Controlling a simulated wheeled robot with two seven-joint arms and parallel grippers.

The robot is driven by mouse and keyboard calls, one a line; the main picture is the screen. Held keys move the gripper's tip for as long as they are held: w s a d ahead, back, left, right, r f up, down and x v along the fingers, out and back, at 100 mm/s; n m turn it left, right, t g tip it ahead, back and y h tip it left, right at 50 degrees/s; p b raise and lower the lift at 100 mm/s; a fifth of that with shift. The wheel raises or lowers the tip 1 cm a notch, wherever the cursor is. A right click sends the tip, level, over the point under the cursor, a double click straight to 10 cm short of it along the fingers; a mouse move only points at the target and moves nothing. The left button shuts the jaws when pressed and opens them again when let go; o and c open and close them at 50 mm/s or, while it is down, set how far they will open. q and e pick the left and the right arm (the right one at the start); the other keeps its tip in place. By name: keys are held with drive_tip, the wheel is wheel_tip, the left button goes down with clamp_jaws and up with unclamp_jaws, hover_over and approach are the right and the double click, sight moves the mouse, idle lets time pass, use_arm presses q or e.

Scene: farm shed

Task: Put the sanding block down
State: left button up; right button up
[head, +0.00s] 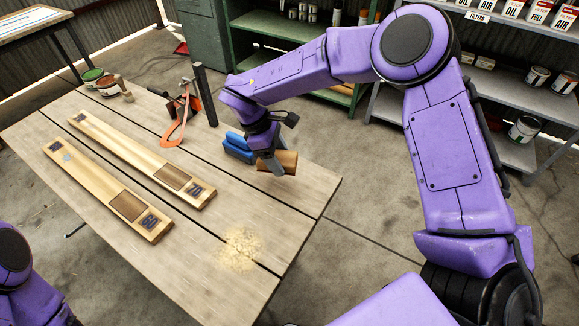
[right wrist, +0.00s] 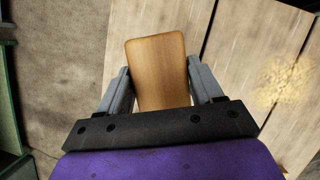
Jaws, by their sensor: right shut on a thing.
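The sanding block (head: 290,161) is a small brown wooden block near the right edge of the wooden table (head: 205,265). My right gripper (head: 276,165) is shut on it. In the right wrist view the block (right wrist: 158,72) sits between the two grey fingers of the right gripper (right wrist: 158,90), with its wood-grained top facing the camera. I cannot tell whether the block touches the table. My left gripper is not in view; only part of my left arm shows at the lower left.
Two long wooden boards (head: 100,188) (head: 140,155) with dark patches lie on the table. An orange-and-black tool (head: 178,120), a dark upright post (head: 204,95) and open cans (head: 107,87) stand toward the back. A pale dust patch (head: 240,249) lies near the front. Shelves (head: 480,92) stand behind.

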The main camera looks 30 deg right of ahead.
sight(278, 152)
drive_tip(key=x, duration=0.4)
drive_tip(key=w+x, duration=0.1)
drive_tip(key=x, duration=0.1)
drive_tip(key=shift+s+d+f+p, duration=0.1)
drive_tip(key=shift+d+f+p, duration=0.2)
drive_tip(key=shift+d+p, duration=0.15)
drive_tip(key=shift+f, duration=0.35)
drive_tip(key=o, duration=0.9)
drive_tip(key=shift+o, duration=0.2)
drive_tip(key=shift+a+r, duration=0.1)
drive_tip(key=shift+r, duration=0.25)
drive_tip(key=b+v, duration=0.1)
drive_tip(key=v, duration=1)
drive_tip(key=shift+w+a+r, duration=0.1)
drive_tip(key=shift+w+r, duration=0.15)
